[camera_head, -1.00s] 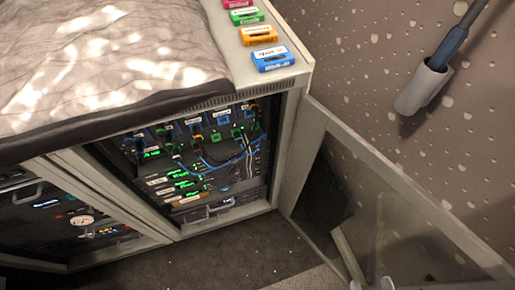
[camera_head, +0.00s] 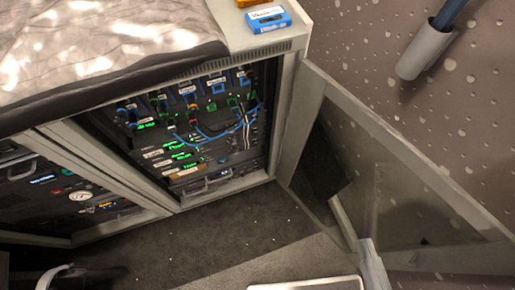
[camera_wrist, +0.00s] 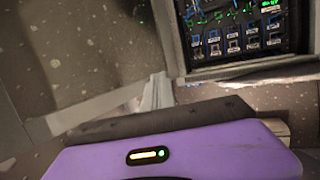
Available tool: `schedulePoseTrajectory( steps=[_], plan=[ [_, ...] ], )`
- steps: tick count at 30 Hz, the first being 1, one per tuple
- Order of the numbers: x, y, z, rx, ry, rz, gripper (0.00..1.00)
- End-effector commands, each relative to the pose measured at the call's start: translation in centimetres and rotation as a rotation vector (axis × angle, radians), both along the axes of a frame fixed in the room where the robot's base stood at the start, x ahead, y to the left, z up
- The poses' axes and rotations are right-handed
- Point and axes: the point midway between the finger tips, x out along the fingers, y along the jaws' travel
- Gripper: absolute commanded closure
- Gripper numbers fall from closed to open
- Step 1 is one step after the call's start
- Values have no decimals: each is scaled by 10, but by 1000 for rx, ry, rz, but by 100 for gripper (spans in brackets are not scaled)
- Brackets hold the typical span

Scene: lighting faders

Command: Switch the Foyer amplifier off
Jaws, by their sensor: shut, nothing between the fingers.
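The open rack cabinet (camera_head: 280,110) holds the amplifiers. A stack of units with green lit displays (camera_head: 180,150) and small label strips sits in its middle. The labels are too small to read, so I cannot tell which unit is the Foyer amplifier or how its switch is set. My gripper (camera_head: 366,246) is shut and empty at the bottom right of the head view, in front of the open door and well apart from the rack. Its fingers (camera_wrist: 157,92) also show in the wrist view, with part of the rack (camera_wrist: 240,35) at upper right.
The open glass door (camera_head: 390,170) stands to the right of the rack. Blue and white cables (camera_head: 215,135) hang across the upper units. A second cabinet (camera_head: 60,200) stands at left. The blue cassette-like item (camera_head: 266,20) lies on top. Dark floor (camera_head: 230,235) before the rack is clear.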

Motion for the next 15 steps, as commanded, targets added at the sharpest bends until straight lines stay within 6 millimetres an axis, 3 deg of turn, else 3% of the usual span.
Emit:
schedulePoseTrajectory(
  steps=[8,15],
  plan=[
    [44,12,-67,15,-109,65,100],
    [88,25,-139,124,-162,99,100]
  ],
)
